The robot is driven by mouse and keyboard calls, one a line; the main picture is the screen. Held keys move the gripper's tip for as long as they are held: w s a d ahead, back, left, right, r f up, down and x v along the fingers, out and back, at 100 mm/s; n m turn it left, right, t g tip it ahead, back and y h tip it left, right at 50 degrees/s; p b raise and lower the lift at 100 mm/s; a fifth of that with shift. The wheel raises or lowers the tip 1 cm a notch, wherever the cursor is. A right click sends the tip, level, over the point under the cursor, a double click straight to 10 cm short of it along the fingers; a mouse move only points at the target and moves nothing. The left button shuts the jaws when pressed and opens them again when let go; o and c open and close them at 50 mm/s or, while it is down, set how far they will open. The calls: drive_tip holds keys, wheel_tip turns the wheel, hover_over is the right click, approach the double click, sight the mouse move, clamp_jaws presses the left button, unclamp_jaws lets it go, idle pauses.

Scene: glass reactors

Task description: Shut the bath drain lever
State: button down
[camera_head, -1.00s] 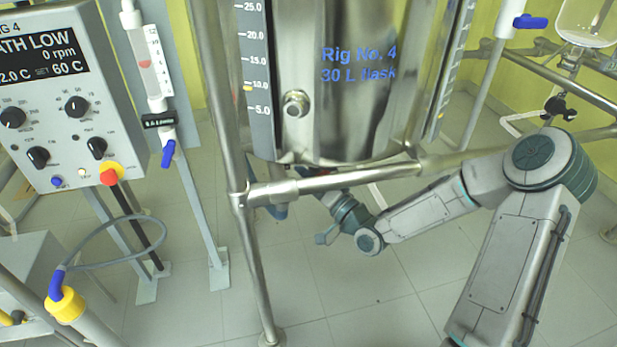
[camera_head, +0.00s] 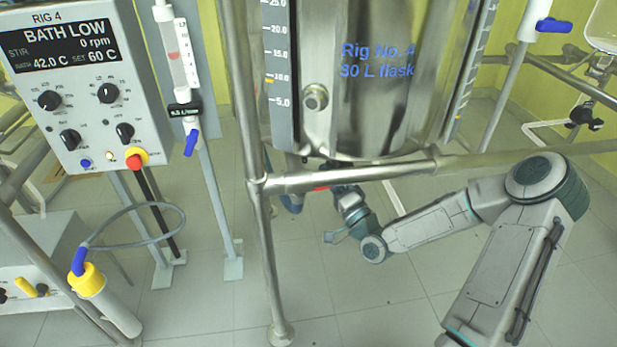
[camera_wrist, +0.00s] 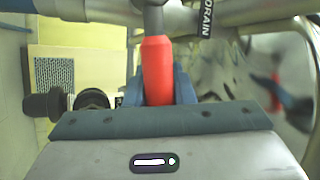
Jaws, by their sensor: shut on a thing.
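The bath drain lever has a red grip (camera_wrist: 157,68) on a grey metal stem, beside a tag reading DRAIN (camera_wrist: 207,18) in the wrist view. My gripper (camera_wrist: 158,92) is shut on the red grip, with a blue finger on each side. In the head view my gripper (camera_head: 305,190) is under the steel bath (camera_head: 365,120), partly hidden by the frame rail. Only a small red bit of the lever (camera_head: 321,188) shows there. The valve body is hidden, so I cannot tell how far the lever is turned.
A horizontal steel rail (camera_head: 350,178) and an upright post (camera_head: 268,270) stand close in front of my gripper. The control box (camera_head: 85,90) reading BATH LOW and a flowmeter (camera_head: 178,60) are at left. Tiled floor is clear below.

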drive_tip(key=shift+d+f+m+t+h+b, duration=0.1)
drive_tip(key=shift+f+m+t+h+b, duration=0.25)
drive_tip(key=shift+m, duration=0.4)
drive_tip(key=shift+d+f+m+t+h+b, duration=0.15)
drive_tip(key=shift+f+m+t, duration=0.3)
drive_tip(key=shift+m, duration=0.3)
drive_tip(key=shift+a, duration=0.1)
drive_tip(key=c, duration=1.2)
unclamp_jaws()
drive_tip(key=shift+c, duration=0.2)
drive_tip(key=p+v, duration=0.1)
drive_tip(key=v, duration=1.3)
drive_tip(key=shift+p, duration=0.35)
